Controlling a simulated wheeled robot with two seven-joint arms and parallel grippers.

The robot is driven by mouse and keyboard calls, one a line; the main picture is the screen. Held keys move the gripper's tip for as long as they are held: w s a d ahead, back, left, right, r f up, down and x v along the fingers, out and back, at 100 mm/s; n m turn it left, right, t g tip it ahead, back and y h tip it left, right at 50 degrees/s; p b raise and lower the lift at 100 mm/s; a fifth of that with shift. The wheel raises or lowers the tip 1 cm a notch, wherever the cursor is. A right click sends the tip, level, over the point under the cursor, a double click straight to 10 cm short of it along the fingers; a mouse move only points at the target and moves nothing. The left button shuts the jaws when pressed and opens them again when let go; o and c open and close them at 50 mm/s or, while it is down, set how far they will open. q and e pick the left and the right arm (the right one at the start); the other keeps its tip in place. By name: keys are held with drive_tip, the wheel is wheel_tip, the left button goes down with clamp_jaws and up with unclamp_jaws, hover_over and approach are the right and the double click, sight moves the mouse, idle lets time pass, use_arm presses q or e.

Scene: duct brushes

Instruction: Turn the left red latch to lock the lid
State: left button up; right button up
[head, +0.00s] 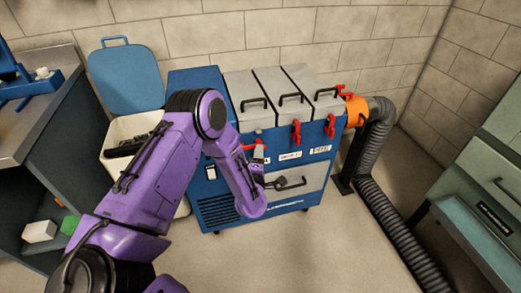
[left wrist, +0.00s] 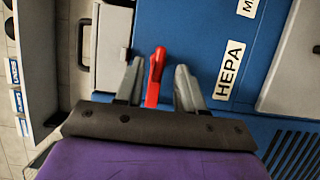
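The blue machine (head: 212,205) stands against the wall with grey lids on top, the left lid (head: 240,84) among them. Its left red latch (head: 251,147) lies sideways on the upper front, partly hidden by my arm. My left gripper (head: 262,148) is at this latch. In the left wrist view the red latch (left wrist: 155,75) stands between the two grey fingers of the left gripper (left wrist: 158,86), with a narrow gap on each side. The fingers are apart. The middle red latch (head: 296,132) and right red latch (head: 330,125) hang down. My right gripper is not in view.
A HEPA label (left wrist: 230,70) is beside the latch. A drawer-like grey panel with a black handle (head: 288,183) is below. An orange coupling (head: 357,111) and grey hose (head: 385,215) stand right, a white bin (head: 120,128) left. A green cabinet (head: 490,200) is at far right.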

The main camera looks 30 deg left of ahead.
sight(253, 146)
use_arm(q)
drive_tip(key=x, duration=0.2)
drive_tip(key=shift+w+a+r, duration=0.2)
drive_tip(key=shift+w+a, duration=0.05)
drive_tip(key=shift+w, duration=0.05)
drive_tip(key=shift+w+a+f, duration=0.15)
drive_tip(key=shift+w+a, duration=0.05)
drive_tip(key=shift+w, duration=0.3)
clamp_jaws()
